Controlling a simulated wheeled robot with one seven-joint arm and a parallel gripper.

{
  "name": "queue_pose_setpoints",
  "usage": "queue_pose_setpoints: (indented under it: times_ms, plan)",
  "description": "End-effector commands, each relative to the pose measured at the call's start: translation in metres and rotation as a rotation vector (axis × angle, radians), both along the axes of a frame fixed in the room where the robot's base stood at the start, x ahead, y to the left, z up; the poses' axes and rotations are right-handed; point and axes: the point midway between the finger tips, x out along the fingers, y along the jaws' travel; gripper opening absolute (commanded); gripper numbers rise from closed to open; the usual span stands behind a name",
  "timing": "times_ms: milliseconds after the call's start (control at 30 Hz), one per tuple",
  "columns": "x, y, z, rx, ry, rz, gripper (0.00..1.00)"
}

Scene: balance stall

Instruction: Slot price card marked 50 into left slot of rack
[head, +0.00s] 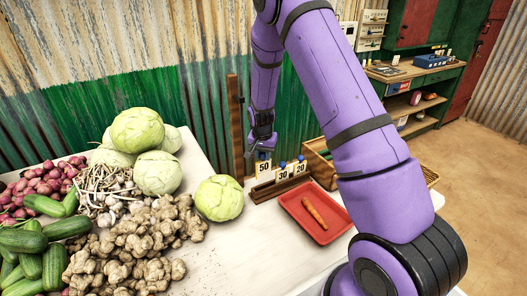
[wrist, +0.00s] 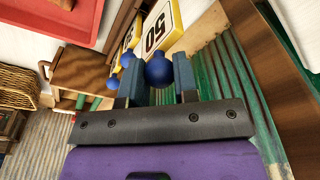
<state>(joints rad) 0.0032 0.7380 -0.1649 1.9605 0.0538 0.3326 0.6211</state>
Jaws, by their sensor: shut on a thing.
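The price card marked 50 (head: 263,168) is white with a yellow edge and a blue knob on top. My gripper (head: 262,146) is shut on that knob, and the card hangs upright below it. In the wrist view the blue knob (wrist: 158,71) sits between the two fingers, with the card face (wrist: 157,28) beyond. The wooden rack (head: 264,192) stands on the table, with cards marked 30 (head: 283,175) and 20 (head: 300,169) in it. The 50 card is over the rack's left part, higher than the other cards. I cannot tell whether its lower edge touches the slot.
A red tray (head: 332,229) with a carrot lies in front of the rack. A wooden post (head: 235,125) rises just left of my gripper. A cabbage (head: 219,198) and other vegetables fill the left. A wicker basket (head: 318,158) is behind right. The front table is clear.

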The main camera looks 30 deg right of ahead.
Motion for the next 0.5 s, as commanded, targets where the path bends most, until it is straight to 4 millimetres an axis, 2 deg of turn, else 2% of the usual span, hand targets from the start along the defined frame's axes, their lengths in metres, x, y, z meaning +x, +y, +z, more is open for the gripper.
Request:
queue_pose_setpoints:
  times_ms: [500]
  plan:
    - [0.0, 0.0, -0.025, 0.0, 0.001, 0.0, 0.0]
